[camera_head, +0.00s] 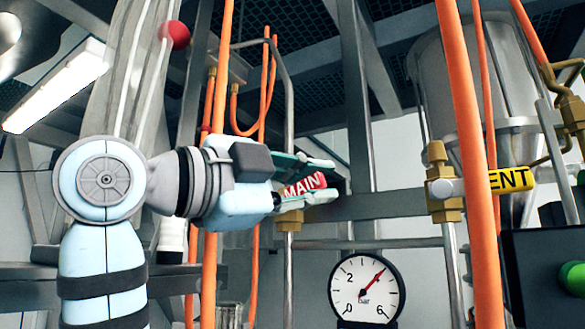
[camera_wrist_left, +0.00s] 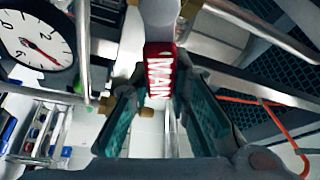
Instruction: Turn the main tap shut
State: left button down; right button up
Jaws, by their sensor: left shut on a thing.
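The main tap has a red handle (camera_head: 302,186) lettered MAIN, above a brass valve body (camera_head: 289,218) on a steel pipe. In the head view the handle points right and slightly up. My left gripper (camera_head: 328,179) comes in from the left, with its fingers on either side of the handle, shut on it. In the left wrist view the red handle (camera_wrist_left: 160,75) sits between the two teal-padded fingers (camera_wrist_left: 162,95). The fingers hide part of the handle. My right gripper is not in view.
A round pressure gauge (camera_head: 365,288) stands below right, its red needle pointing up and right. A yellow VENT handle (camera_head: 512,179) is on a brass valve farther right, partly behind an orange pipe (camera_head: 468,140). A green button (camera_head: 573,279) sits on a dark box at the right edge.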

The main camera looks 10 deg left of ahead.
pick_arm(q)
jog(key=shift+d+f+m+g+y+p, duration=0.1)
jog(key=shift+f+m+g+y+p, duration=0.15)
jog(key=shift+f+m, duration=0.6)
jog(key=shift+d+f+m+g+y+p, duration=0.15)
jog(key=shift+f+m+g, duration=0.2)
jog(key=shift+m, duration=0.9)
jog(key=c, duration=1.5)
grip_release()
jog(key=shift+s, duration=0.1)
jog(key=v, duration=1.2)
jog(key=shift+d, duration=0.1)
